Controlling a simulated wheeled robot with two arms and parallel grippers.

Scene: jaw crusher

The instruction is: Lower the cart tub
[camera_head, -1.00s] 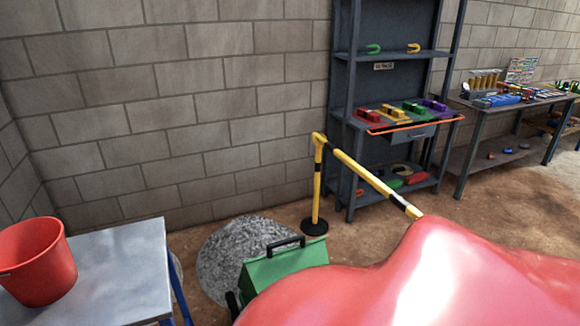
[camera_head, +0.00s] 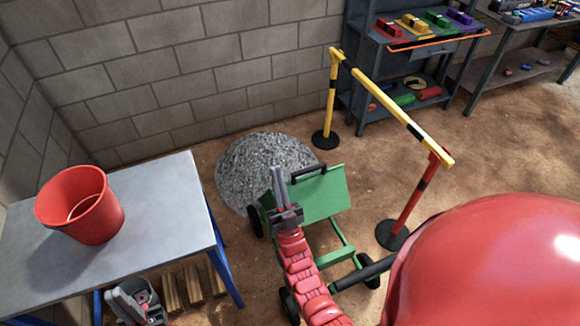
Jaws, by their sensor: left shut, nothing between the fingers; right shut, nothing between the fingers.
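The green cart (camera_head: 343,238) stands on the dirt floor, with dark wheels and an open green frame. Its tub (camera_head: 325,200) is at the far end of the frame and looks tilted; a black handle (camera_head: 308,172) is on its upper edge. My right gripper (camera_head: 278,174) is shut and empty, its fingers pointing up in the picture, just left of the handle. I cannot tell whether it touches the tub. My red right arm covers part of the cart. My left gripper (camera_head: 140,302) is shut and empty at the lower left, by the table, partly cut off.
A grey pile of gravel (camera_head: 250,160) lies behind the cart. A metal table (camera_head: 150,215) with a red bucket (camera_head: 88,212) stands at left. A yellow-black barrier (camera_head: 385,105) on posts stands right of the cart. Shelves (camera_head: 400,62) stand at the back.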

